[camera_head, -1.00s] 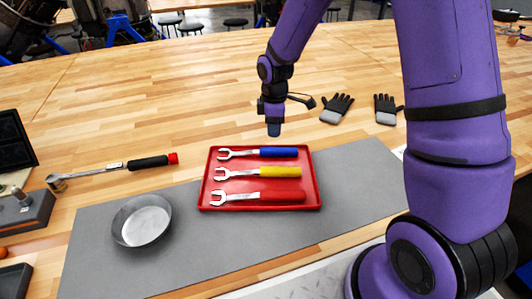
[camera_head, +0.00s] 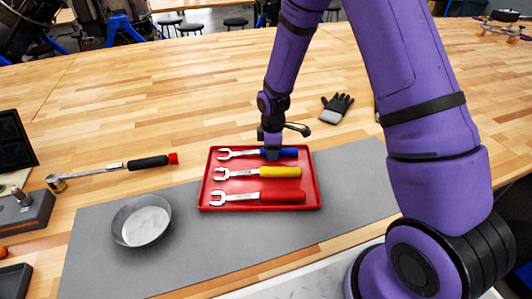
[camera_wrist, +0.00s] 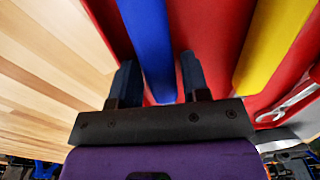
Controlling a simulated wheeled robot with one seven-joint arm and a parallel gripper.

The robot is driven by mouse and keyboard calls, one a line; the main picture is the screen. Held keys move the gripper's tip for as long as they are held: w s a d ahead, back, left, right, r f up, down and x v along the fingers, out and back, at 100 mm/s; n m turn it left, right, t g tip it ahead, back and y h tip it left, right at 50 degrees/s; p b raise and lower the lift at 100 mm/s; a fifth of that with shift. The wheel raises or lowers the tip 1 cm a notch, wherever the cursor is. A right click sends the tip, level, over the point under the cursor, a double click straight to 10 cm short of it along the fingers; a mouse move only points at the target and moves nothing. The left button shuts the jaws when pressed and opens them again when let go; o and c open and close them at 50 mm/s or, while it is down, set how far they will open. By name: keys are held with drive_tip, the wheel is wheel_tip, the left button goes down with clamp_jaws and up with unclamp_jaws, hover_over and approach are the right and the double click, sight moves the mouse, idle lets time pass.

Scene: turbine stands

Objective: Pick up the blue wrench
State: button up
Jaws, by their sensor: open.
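The blue wrench (camera_head: 238,153) lies in the red tray (camera_head: 206,203), along its far side, with its metal jaw to the left and blue handle to the right. My gripper (camera_head: 273,156) is over the blue handle and hides part of it. In the wrist view the open gripper (camera_wrist: 157,72) has one finger on each side of the blue handle (camera_wrist: 150,45). I see gaps between fingers and handle; whether the fingertips reach the tray floor I cannot tell.
A yellow wrench (camera_head: 270,172) and a red wrench (camera_head: 270,197) lie nearer in the tray. A grey mat (camera_head: 350,180) is under it. A round metal dish (camera_head: 141,221), a ratchet (camera_head: 125,165) and a glove (camera_head: 336,108) lie around it.

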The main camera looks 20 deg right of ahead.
clamp_jaws()
drive_tip(key=shift+r, duration=0.1)
drive_tip(key=shift+r, duration=0.5)
wheel_tip(320, 180, up, 2)
drive_tip(key=shift+r, duration=0.1)
drive_tip(key=shift+s+a+r, duration=0.2)
drive_tip(key=shift+s+a, duration=0.2)
drive_tip(key=s+a, duration=0.3)
drive_tip(key=s+a+r, duration=0.1)
drive_tip(key=s+a, duration=0.2)
drive_tip(key=a, duration=0.1)
drive_tip(key=s+a, duration=0.4)
drive_tip(key=shift+r, duration=0.15)
